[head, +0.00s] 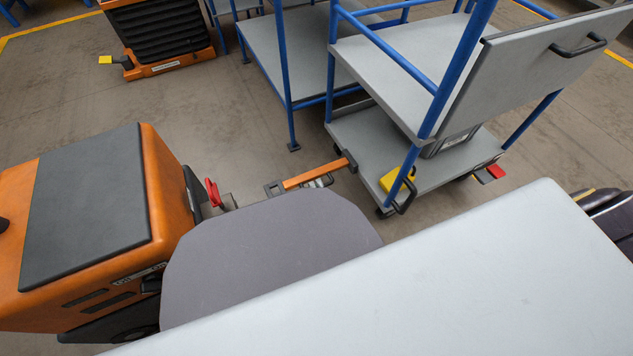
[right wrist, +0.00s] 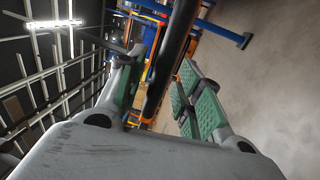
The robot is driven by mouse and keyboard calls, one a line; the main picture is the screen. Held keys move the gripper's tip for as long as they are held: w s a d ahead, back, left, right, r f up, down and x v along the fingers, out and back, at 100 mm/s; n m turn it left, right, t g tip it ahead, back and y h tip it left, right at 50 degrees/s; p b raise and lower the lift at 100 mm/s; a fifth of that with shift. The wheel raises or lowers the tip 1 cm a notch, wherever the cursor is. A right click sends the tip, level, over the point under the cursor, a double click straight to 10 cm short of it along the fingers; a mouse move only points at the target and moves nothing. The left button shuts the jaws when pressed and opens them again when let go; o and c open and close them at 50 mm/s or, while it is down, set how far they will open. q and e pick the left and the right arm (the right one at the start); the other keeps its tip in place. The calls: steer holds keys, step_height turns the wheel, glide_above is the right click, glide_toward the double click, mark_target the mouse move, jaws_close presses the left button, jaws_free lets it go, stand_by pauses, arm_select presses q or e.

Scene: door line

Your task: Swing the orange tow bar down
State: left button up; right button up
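The orange tow bar (head: 308,177) shows in the head view, between the cart (head: 385,150) and the orange tug (head: 120,225). Its grey eye end (head: 273,187) points towards the tug, and its other end meets the cart's lower edge. My right gripper (head: 320,182) is mostly hidden behind my grey arm; a small metallic part shows just beside the bar. In the right wrist view the green-padded fingers of this gripper (right wrist: 160,92) are spread apart. A dark, shaded bar (right wrist: 168,60) runs between them, apparently the tow bar; contact is unclear. My left gripper is not visible.
A red lever (head: 213,192) stands at the tug's coupling. The cart has blue posts, a yellow block (head: 396,180) and a grey box (head: 450,141). Another blue-framed cart (head: 275,55) stands behind. Open floor (head: 215,120) lies left of the carts.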

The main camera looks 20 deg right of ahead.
steer(key=shift+r, duration=0.5)
steer(key=shift+w+r, duration=0.1)
steer(key=shift+r, duration=4.5)
